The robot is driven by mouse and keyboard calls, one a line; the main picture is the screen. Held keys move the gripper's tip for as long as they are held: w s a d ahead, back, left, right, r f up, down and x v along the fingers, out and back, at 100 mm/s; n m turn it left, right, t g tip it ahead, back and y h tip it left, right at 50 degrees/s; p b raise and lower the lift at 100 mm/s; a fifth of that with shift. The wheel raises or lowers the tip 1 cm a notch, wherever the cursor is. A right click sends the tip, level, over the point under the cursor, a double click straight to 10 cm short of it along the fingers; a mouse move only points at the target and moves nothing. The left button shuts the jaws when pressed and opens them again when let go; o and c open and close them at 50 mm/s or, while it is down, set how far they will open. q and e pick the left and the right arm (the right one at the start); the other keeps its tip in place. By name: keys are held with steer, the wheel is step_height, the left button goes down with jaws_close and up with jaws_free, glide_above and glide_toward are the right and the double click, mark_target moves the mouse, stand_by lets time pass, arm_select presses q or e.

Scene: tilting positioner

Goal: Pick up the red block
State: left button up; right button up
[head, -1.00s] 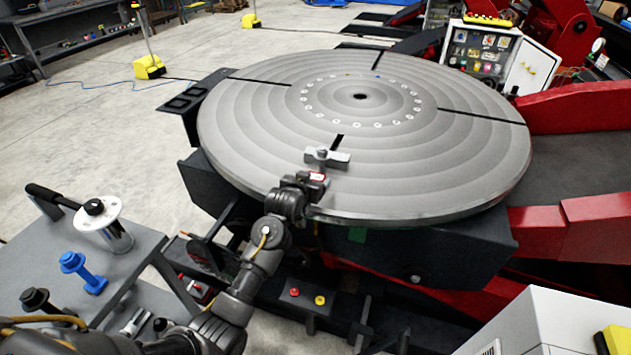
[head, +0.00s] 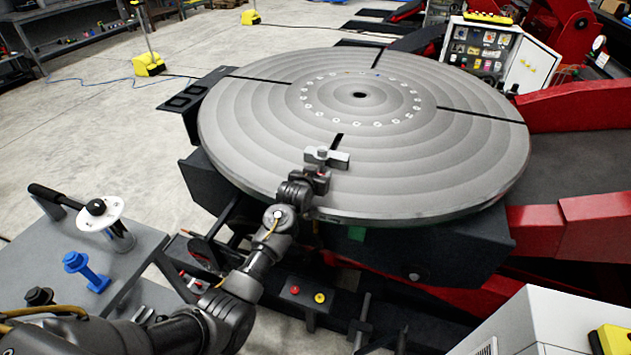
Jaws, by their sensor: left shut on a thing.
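My left gripper (head: 317,178) is at the near edge of the round grey turntable (head: 440,160), just in front of a small grey clamp-like piece (head: 327,157). It is shut on the red block, which the jaws and wrist hide from this view. I cannot tell whether the block still touches the turntable. My right gripper is not in view.
A grey bench at the lower left holds a blue stand (head: 86,272) and a white-flanged spool (head: 105,215). Red machine arms flank the turntable on the right. A control box (head: 500,55) stands behind. The turntable's middle is clear.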

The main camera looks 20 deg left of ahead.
arm_select(q)
steer(key=c, duration=0.7)
steer(key=shift+r, duration=0.1)
steer(key=shift+r, duration=0.1)
steer(key=shift+w+r, duration=0.1)
steer(key=shift+r, duration=0.15)
step_height(320, 180, up, 2)
steer(key=shift+r+b, duration=0.1)
steer(key=shift+b, duration=0.7)
steer(key=r+v, duration=0.1)
steer(key=v, duration=0.7)
steer(key=w+d+r+p+v, duration=0.1)
steer(key=r+v, duration=0.1)
steer(key=v, duration=0.7)
steer(key=shift+w+d+r, duration=0.2)
steer(key=shift+d+r, duration=0.05)
steer(key=shift+d, duration=0.05)
